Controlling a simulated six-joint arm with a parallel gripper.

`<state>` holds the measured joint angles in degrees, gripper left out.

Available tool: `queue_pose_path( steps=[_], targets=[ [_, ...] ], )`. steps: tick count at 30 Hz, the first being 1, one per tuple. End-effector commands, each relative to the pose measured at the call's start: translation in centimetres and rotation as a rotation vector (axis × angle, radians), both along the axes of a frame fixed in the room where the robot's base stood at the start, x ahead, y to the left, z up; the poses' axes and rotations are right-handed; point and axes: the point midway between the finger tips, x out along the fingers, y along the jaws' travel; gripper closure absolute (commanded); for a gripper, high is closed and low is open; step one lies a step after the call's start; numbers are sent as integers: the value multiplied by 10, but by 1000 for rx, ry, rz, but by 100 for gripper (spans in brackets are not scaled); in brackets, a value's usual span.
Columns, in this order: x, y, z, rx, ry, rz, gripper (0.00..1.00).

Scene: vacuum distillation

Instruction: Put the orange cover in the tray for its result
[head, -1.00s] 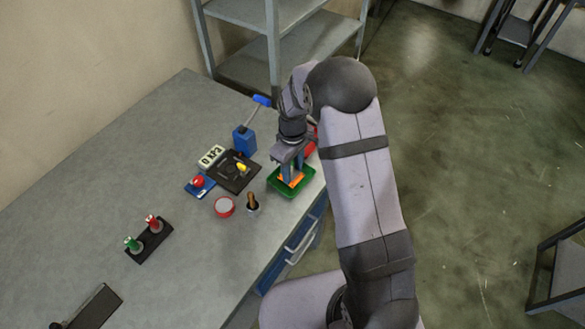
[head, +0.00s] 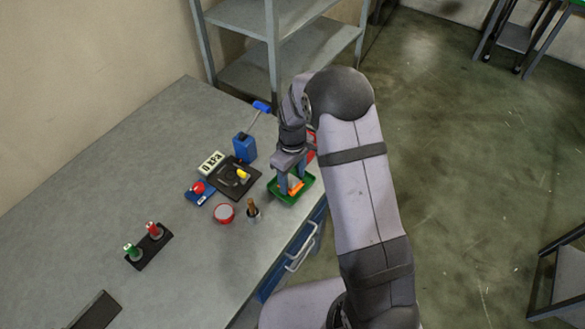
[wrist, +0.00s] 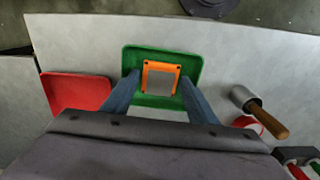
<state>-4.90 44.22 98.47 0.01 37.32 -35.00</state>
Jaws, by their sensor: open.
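The orange cover (wrist: 160,66), a square frame around a grey middle, lies inside the green tray (wrist: 193,62) in the wrist view. In the head view the cover (head: 297,188) is partly hidden by my fingers, and the green tray (head: 288,202) sits near the table's right edge. My gripper (wrist: 159,84) is open, with its two blue-grey fingers on either side of the cover and small gaps beside it. In the head view my gripper (head: 290,188) points down into the tray. A red tray (wrist: 78,92) lies left of the green one in the wrist view.
A red round dish (head: 224,213) and a wooden-handled tool (head: 252,208) are closer.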

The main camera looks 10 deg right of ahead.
Motion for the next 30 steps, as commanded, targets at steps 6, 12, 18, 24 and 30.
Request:
queue_pose_path(
  steps=[6,12,18,24,30],
  targets=[
    [1,0,17,0,-4,0,47],
    [1,0,50,1,-6,0,47],
    [1,0,86,0,-5,0,47],
    [1,0,111,0,-4,0,47],
    [0,0,121,0,0,0,47]
  ],
)
